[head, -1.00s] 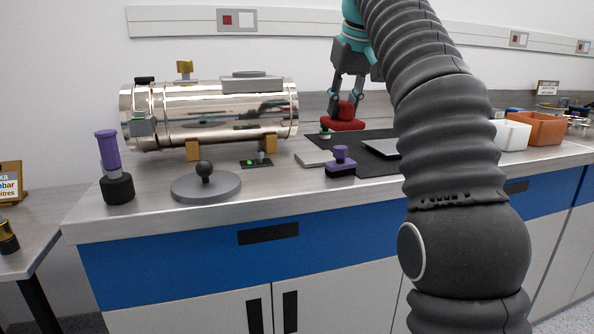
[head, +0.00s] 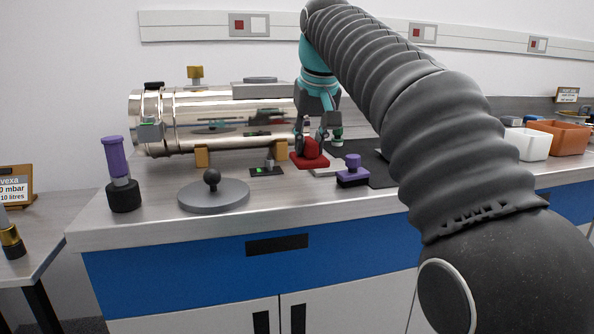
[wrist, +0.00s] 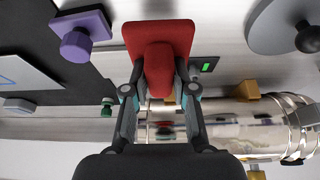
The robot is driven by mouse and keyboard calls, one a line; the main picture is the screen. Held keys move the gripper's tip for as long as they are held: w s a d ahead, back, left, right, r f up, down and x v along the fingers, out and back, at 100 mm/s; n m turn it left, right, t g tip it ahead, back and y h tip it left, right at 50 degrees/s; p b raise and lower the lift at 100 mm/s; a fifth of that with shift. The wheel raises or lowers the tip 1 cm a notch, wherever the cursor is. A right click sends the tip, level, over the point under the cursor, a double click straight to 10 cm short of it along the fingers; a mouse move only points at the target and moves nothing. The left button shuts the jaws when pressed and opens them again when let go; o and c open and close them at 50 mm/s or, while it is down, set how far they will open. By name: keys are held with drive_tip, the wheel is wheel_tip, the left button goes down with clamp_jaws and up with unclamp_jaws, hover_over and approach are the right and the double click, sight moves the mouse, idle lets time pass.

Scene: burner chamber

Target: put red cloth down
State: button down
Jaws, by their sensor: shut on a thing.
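The red cloth (head: 309,156) is a red pad with a raised grip on top. My gripper (head: 310,138) is shut on that grip, near the right end of the metal cylinder. In the wrist view the red cloth (wrist: 160,50) lies between the fingertips of my gripper (wrist: 160,80). The cloth is close above the bench or touching it; I cannot tell which. My fingers partly hide its grip in the head view.
The shiny cylinder (head: 230,118) stands behind on yellow feet. A purple-topped block (head: 353,172) and a dark mat (head: 380,180) are to the right. A grey disc with a knob (head: 213,193) and a purple-handled tool (head: 118,170) are left. Bare bench (head: 285,205) lies in front.

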sight(303, 159)
drive_tip(key=shift+s+a+f, duration=0.35)
drive_tip(key=shift+a+f, duration=0.25)
drive_tip(key=shift+a, duration=0.15)
wheel_tip(303, 159, down, 4)
drive_tip(key=b, duration=0.4)
drive_tip(key=shift+a+r, duration=0.1)
drive_tip(key=shift+r, duration=0.1)
drive_tip(key=shift+f+b, duration=0.1)
drive_tip(key=shift+b, duration=0.25)
drive_tip(key=shift+f, duration=0.15)
drive_tip(key=c, duration=0.9)
unclamp_jaws()
drive_tip(key=shift+c, duration=0.2)
